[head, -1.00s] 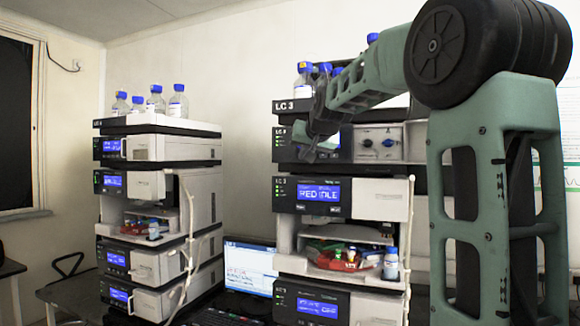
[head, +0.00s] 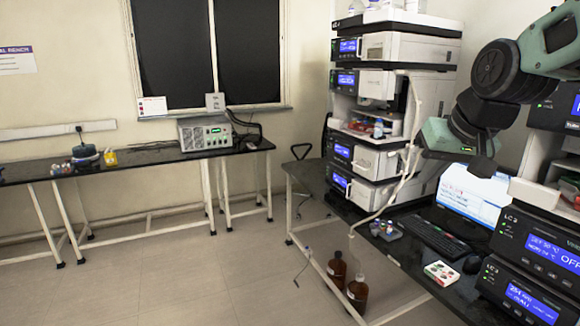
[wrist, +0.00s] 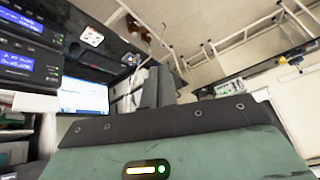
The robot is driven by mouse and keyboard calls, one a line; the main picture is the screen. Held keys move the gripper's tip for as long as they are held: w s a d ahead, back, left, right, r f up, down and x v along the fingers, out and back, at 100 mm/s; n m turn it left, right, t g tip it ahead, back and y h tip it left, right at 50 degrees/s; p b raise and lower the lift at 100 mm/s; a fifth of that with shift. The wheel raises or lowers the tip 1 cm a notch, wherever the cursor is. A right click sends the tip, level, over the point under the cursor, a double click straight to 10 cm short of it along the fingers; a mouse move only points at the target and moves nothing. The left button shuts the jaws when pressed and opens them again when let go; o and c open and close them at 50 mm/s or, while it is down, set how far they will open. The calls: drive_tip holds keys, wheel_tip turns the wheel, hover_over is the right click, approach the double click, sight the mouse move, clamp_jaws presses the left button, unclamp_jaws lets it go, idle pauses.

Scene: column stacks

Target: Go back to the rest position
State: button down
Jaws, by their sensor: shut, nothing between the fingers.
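My arm reaches in from the right edge in the head view. The hand's status light shows green, white and orange.
An instrument stack (head: 400,45) stands behind my arm, and another fills the right edge. Brown bottles (head: 337,268) stand on the floor below. Open floor lies at left.

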drive_tip(key=s+a+f+n+g+b, duration=0.1)
drive_tip(key=s+a+f+n+g, duration=0.25)
drive_tip(key=s+a+f, duration=0.85)
drive_tip(key=s+f+n+g+b, duration=0.1)
drive_tip(key=s+f+n, duration=0.3)
drive_tip(key=s, duration=1)
drive_tip(key=shift+s+a+f+n+g+h, duration=0.3)
drive_tip(key=shift+a+f+n+g, duration=0.1)
drive_tip(key=shift+f+g, duration=0.45)
drive_tip(key=shift+w+r, duration=0.1)
